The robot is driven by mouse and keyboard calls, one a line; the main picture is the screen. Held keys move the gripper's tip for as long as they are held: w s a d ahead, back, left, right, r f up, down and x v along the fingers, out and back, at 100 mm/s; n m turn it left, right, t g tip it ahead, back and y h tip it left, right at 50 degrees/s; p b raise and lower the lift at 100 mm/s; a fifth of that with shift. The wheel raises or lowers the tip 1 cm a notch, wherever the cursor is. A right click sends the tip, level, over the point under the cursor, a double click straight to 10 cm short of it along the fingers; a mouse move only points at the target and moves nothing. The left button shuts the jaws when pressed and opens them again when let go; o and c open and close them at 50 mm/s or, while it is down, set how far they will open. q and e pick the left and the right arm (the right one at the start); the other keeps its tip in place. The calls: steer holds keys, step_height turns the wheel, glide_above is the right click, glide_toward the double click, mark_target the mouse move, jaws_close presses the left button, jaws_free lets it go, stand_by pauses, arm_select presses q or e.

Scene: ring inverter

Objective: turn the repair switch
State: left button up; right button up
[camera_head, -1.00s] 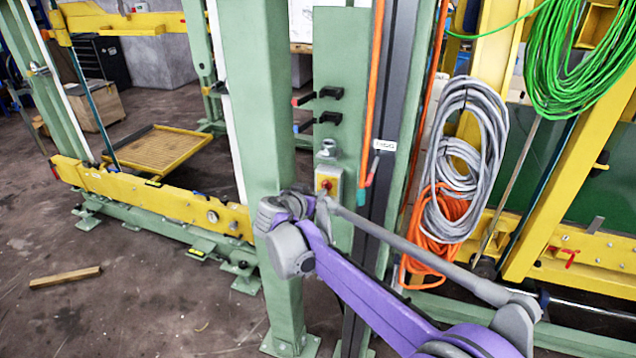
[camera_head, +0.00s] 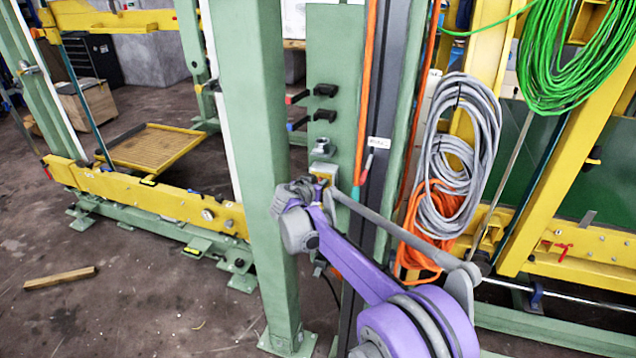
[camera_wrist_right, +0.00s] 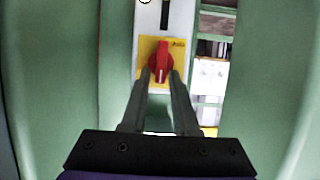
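The repair switch is a red rotary knob (camera_wrist_right: 161,62) on a yellow plate (camera_wrist_right: 178,48), centred in the right wrist view. In the head view my right gripper (camera_head: 322,188) is in front of the switch box and hides the knob. In the right wrist view my right gripper (camera_wrist_right: 161,77) has its two fingers apart, with the tips at the lower part of the knob, one to each side. I cannot tell whether they touch it. My left gripper is in neither view.
A green post (camera_head: 248,150) stands just left of my right gripper. Black handles (camera_head: 324,90) stick out above the switch. Orange tubes (camera_head: 366,95) run down beside it, and grey coiled cable (camera_head: 462,140) hangs to the right. A wooden block (camera_head: 60,278) lies on the floor.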

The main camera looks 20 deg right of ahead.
jaws_close()
steer(key=shift+a, duration=0.1)
steer(key=shift+w+a+f+n+g+h, duration=0.35)
steer(key=shift+n+h, duration=0.9)
steer(key=shift+n, duration=1)
steer(key=shift+w+a+f+n+g+h, duration=0.1)
steer(key=shift+a+f+n+h, duration=0.3)
steer(key=shift+n+h, duration=1.3)
steer(key=shift+w+a+f+n+g+h, duration=0.25)
steer(key=shift+f+n+h, duration=0.4)
steer(key=shift+n, duration=2.1)
steer(key=shift+r, duration=0.15)
